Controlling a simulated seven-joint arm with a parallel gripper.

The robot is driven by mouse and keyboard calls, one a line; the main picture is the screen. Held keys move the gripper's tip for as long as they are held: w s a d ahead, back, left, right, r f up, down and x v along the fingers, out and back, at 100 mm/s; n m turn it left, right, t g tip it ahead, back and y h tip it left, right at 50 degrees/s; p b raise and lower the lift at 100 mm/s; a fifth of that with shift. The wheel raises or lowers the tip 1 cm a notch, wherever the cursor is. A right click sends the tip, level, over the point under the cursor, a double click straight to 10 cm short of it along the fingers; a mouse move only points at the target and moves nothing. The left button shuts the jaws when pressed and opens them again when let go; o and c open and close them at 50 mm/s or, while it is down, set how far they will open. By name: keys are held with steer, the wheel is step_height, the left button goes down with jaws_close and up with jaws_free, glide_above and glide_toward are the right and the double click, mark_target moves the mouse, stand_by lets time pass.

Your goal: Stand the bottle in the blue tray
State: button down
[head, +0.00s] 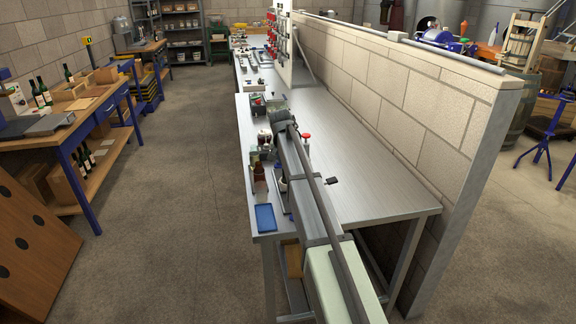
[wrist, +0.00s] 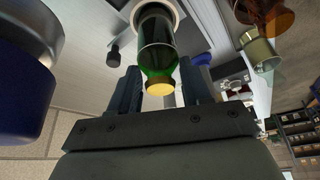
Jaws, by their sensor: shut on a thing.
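In the wrist view, a dark green glass bottle (wrist: 155,42) with a yellow end facing the camera sits between the two fingers of my gripper (wrist: 158,75). My gripper is shut on it. A pale ring shows at the bottle's far end. In the head view, my arm hides the bottle and most of my gripper, so I cannot tell its height above the bench. The blue tray (head: 265,218) lies flat at the near left corner of the metal bench (head: 355,185). It looks empty and is apart from my arm.
A brown bottle (head: 258,172) and other small containers stand along the bench's left edge, behind the tray. A red-topped item (head: 305,136) stands beyond my arm. A block wall (head: 400,100) borders the bench on the right. The bench's right part is mostly clear.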

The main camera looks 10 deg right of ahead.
step_height(320, 180, up, 8)
steer(key=shift+r, duration=0.1)
steer(key=shift+a+r, duration=0.25)
steer(key=shift+a, duration=0.05)
steer(key=s+a+f+n+y, duration=0.1)
steer(key=s+a+n+y, duration=0.1)
steer(key=s+a+n, duration=0.5)
steer(key=s+a+f+n+y, duration=0.1)
steer(key=s+a+n+y, duration=0.15)
steer(key=s, duration=0.95)
step_height(320, 180, down, 9)
steer(key=shift+w+a+n, duration=0.25)
steer(key=shift+a+n, duration=0.1)
steer(key=shift+a, duration=0.1)
steer(key=shift+f+h, duration=0.2)
steer(key=shift+h, duration=0.05)
